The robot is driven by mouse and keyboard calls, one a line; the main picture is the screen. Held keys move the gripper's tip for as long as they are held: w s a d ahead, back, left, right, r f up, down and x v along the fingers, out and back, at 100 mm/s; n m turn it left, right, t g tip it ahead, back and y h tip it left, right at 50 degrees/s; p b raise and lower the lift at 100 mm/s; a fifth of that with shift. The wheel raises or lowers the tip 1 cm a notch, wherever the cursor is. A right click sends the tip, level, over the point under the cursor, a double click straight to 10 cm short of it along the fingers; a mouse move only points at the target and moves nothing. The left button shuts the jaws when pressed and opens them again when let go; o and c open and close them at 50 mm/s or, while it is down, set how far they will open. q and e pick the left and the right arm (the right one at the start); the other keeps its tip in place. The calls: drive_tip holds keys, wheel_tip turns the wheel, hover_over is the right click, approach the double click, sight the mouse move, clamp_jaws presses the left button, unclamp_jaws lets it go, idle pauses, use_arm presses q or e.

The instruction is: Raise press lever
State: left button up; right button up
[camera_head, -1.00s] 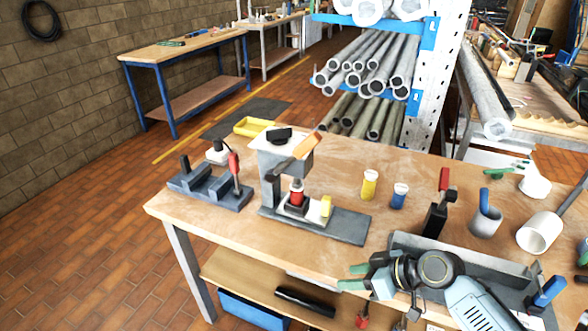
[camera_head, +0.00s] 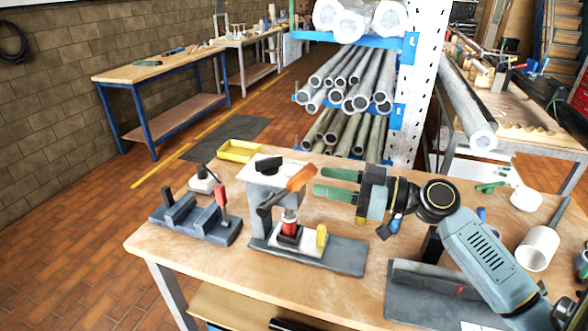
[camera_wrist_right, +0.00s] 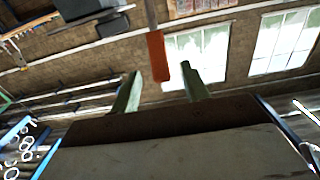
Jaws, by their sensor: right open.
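The press (camera_head: 268,180) stands on a dark base plate on the near wooden bench, with a red-and-white part (camera_head: 289,227) under its head. Its lever has a dark arm (camera_head: 272,203) and an orange handle (camera_head: 302,177) that slants up to the right. My right gripper (camera_head: 321,181) is open with green fingers, just right of the handle and pointing left at it. In the right wrist view the orange handle (camera_wrist_right: 157,56) appears between the two fingertips (camera_wrist_right: 161,74); I cannot tell whether they touch it. My left gripper is out of view.
A dark fixture with a red-handled part (camera_head: 222,196) stands left of the press. A yellow tray (camera_head: 240,151) lies behind. A yellow piece (camera_head: 321,236) stands on the press base. A grey angled plate (camera_head: 430,280) and a white pipe (camera_head: 538,248) lie right.

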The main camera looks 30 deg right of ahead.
sight(295, 175)
drive_tip(key=p+x, duration=0.2)
drive_tip(key=x, duration=0.4)
drive_tip(key=shift+w+r, duration=0.1)
drive_tip(key=shift+r, duration=0.05)
drive_tip(key=shift+w+a+f, duration=0.2)
drive_tip(key=shift+w+a, duration=0.3)
drive_tip(key=shift+w, duration=0.1)
drive_tip(key=shift+c, duration=0.2)
clamp_jaws()
